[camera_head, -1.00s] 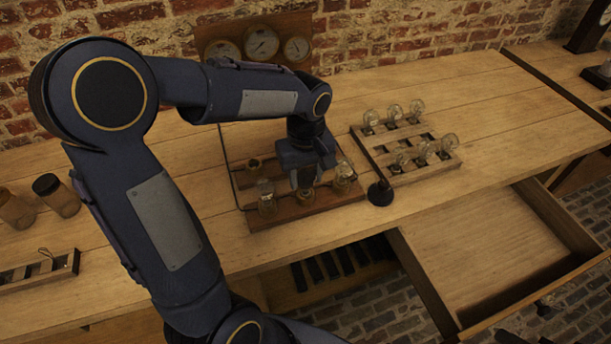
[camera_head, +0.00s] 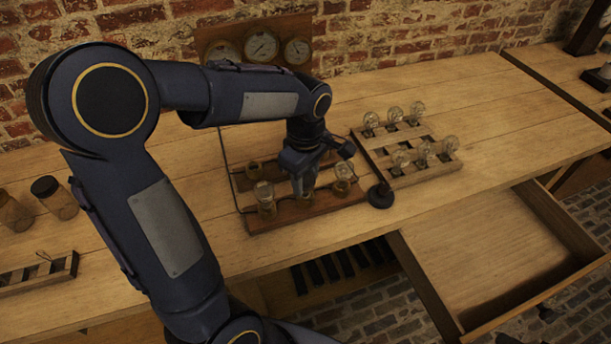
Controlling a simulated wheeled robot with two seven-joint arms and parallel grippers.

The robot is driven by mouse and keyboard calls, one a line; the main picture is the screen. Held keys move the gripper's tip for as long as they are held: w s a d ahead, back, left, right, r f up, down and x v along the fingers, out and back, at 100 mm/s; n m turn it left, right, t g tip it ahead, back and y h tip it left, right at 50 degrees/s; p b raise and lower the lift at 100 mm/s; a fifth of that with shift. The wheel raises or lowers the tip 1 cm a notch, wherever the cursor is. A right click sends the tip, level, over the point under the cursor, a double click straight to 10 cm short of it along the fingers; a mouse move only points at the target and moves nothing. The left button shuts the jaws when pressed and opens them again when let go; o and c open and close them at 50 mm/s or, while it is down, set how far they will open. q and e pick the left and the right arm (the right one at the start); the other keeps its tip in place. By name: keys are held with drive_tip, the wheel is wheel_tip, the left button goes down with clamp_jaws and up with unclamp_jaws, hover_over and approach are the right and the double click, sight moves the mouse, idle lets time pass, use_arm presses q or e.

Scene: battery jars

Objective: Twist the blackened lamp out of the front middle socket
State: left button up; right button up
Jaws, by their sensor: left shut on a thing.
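My left gripper (camera_head: 303,178) points down over the front middle socket of the wooden lamp board (camera_head: 262,222). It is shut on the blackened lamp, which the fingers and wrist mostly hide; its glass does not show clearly. The front middle socket below is also largely covered. A clear lamp (camera_head: 265,195) stands in the front left socket, and another clear lamp (camera_head: 344,175) stands in the front right socket. A back left socket (camera_head: 254,169) shows without a lamp; the arm hides the rest of the back row. My right gripper is not in view.
A wooden rack (camera_head: 420,174) with several clear lamps stands to the right. A round black thing (camera_head: 380,196) sits between board and rack. A gauge panel (camera_head: 262,42) stands behind. An open drawer (camera_head: 480,262) juts out at front right. Jars (camera_head: 60,200) stand left.

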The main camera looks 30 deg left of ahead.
use_arm(q)
drive_tip(key=shift+r, duration=0.25)
drive_tip(key=shift+r+p, duration=0.95)
drive_tip(key=shift+p, duration=0.05)
drive_tip(key=shift+r, duration=0.1)
wheel_tip(320, 180, up, 5)
drive_tip(key=p, duration=0.4)
idle(0.3)
